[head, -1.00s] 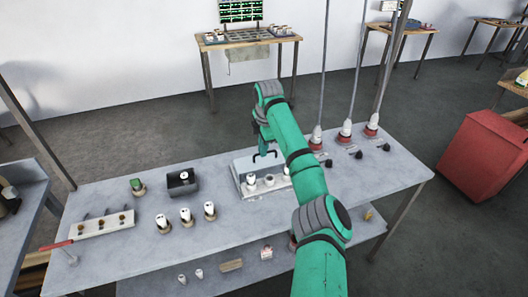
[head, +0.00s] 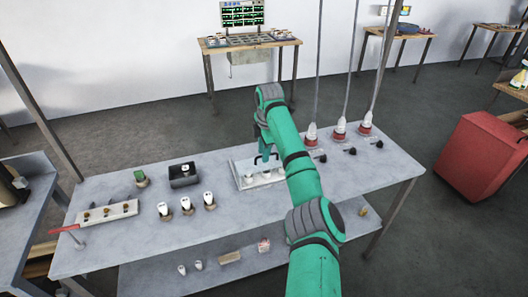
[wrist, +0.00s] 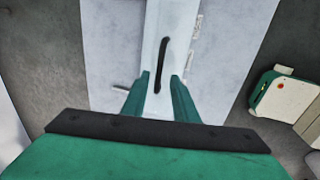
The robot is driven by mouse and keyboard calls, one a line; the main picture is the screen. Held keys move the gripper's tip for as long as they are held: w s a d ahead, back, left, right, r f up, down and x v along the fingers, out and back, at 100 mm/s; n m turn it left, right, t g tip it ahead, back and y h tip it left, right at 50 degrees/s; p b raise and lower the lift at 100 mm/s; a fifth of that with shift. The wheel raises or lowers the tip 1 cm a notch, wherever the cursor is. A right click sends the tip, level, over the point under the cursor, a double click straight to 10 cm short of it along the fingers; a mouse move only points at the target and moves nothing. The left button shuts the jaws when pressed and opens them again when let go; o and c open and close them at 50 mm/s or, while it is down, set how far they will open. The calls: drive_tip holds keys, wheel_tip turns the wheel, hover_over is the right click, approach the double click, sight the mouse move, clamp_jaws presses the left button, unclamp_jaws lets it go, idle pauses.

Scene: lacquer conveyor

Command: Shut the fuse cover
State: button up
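The fuse cover (head: 243,167) is a pale panel with a dark handle on the fuse box (head: 262,184), right of the table's middle. Its angle is hard to judge; pale fuse tops show at the front edge, and my arm hides its right end. My gripper (head: 263,150) is above it at the handle, its fingers mostly hidden in the head view. In the wrist view the dark handle (wrist: 163,60) lies along the white cover (wrist: 178,22). The green fingertips of my gripper (wrist: 160,78) are apart, one on each side of the handle, with gaps showing.
Several white-topped fuses (head: 186,205) stand left of the box. A dark bin (head: 183,175), a green-topped part (head: 140,178) and a pale rack (head: 108,212) are farther left. Red-based hanging devices (head: 339,134) are at the right.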

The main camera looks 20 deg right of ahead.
sight(266, 167)
drive_tip(key=shift+d+r, duration=0.1)
wheel_tip(266, 167, up, 10)
drive_tip(key=s, duration=0.2)
drive_tip(key=shift+r, duration=0.2)
idle(0.4)
